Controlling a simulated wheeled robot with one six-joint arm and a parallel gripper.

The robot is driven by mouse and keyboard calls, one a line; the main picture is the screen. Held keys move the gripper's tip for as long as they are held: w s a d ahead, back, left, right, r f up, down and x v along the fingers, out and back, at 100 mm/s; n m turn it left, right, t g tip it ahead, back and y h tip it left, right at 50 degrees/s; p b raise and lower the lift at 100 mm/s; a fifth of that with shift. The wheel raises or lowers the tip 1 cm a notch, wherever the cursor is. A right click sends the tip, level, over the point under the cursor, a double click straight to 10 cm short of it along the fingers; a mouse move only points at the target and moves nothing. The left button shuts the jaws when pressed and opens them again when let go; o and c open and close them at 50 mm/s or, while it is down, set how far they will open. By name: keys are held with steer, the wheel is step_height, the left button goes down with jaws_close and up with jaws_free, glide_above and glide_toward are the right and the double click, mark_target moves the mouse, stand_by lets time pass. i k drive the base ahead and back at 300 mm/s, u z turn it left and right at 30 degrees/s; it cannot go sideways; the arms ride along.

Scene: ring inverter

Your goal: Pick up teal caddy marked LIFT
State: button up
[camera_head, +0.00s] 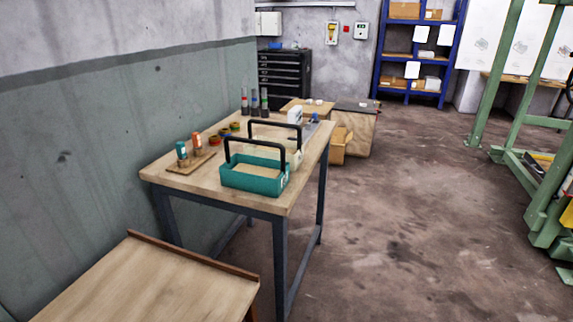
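The teal caddy (254,178) sits upright on the wooden tabletop, close to the table's front right corner. It is an open box with a dark arched handle standing up over it. A small pale mark (284,181) shows on its right end, too small to read. A second, pale caddy (297,157) with a similar dark handle stands just behind it, partly hidden by the teal one. My gripper is not in view.
The table (213,185) also bears a wooden board with teal and orange cylinders (197,142), several small coloured rings, and upright dark bottles at the back. A lower wooden surface (150,285) stands in front. Open floor (420,220) lies to the right.

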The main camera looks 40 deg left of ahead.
mark_target(254, 162)
steer(key=u, duration=0.15)
steer(key=i, duration=0.75)
steer(key=u, duration=1.1)
steer(key=i, duration=0.8)
steer(key=u, duration=0.8)
